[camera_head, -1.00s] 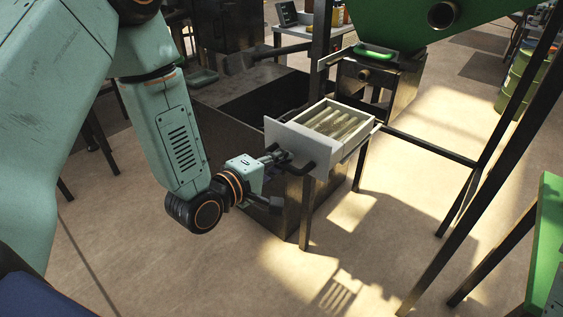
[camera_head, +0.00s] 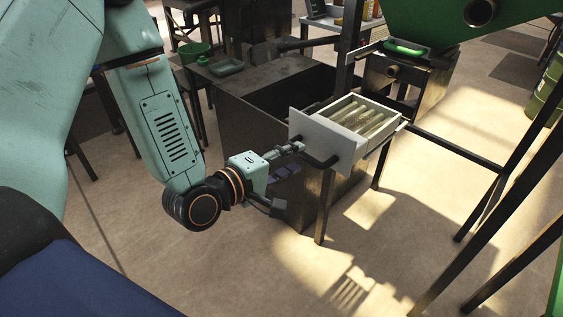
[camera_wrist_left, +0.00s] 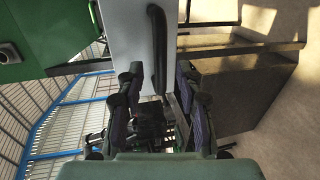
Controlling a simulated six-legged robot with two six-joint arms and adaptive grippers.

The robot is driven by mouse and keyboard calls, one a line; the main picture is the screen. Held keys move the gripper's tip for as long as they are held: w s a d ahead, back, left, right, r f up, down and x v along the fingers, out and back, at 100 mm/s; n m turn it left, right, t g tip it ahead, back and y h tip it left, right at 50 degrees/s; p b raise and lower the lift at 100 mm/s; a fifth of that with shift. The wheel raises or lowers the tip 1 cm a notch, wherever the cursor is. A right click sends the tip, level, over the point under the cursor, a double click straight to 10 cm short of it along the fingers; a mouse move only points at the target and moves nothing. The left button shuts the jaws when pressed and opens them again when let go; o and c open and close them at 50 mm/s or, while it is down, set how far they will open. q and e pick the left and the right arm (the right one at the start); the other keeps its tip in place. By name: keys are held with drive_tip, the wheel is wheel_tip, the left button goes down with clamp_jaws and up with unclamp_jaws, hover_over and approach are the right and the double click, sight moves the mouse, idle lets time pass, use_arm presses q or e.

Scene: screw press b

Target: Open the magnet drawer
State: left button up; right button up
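The magnet drawer is a pale box with a plain light front panel (camera_head: 310,134) and a dark bar handle (camera_head: 322,160). It stands pulled out of its frame, and several pale rods (camera_head: 362,119) lie inside it. My left gripper (camera_head: 284,178) is just in front of the panel, with its fingers spread apart and nothing between them. In the left wrist view the open fingers (camera_wrist_left: 159,86) point at the handle (camera_wrist_left: 157,48), which lies ahead of them. The handle looks clear of the fingers. My right gripper is not in view.
A dark open-topped bin (camera_head: 262,95) stands left of and behind the drawer. A green hopper (camera_head: 435,15) is above and behind. Dark frame legs (camera_head: 500,190) stand at the right. Sunlit floor (camera_head: 300,270) is clear in front.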

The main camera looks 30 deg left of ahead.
use_arm(q)
drive_tip(key=shift+v, duration=1.55)
drive_tip(key=s+a+f+m+g+y, duration=0.1)
drive_tip(key=s+f+m+g, duration=0.25)
drive_tip(key=f, duration=0.35)
drive_tip(key=s+f+m+g+y, duration=0.25)
drive_tip(key=s+f+m, duration=0.2)
drive_tip(key=f, duration=0.25)
drive_tip(key=s+f+m+g+y, duration=0.1)
drive_tip(key=s+f+g, duration=0.3)
drive_tip(key=s, duration=0.5)
drive_tip(key=s+f+m+g+y, duration=0.1)
drive_tip(key=s+f+m+g, duration=0.3)
drive_tip(key=s+f, duration=0.4)
drive_tip(key=shift+s+a+m+g, duration=0.25)
drive_tip(key=shift+s+m+g, duration=0.05)
drive_tip(key=shift+s, duration=0.95)
drive_tip(key=shift+w, duration=0.1)
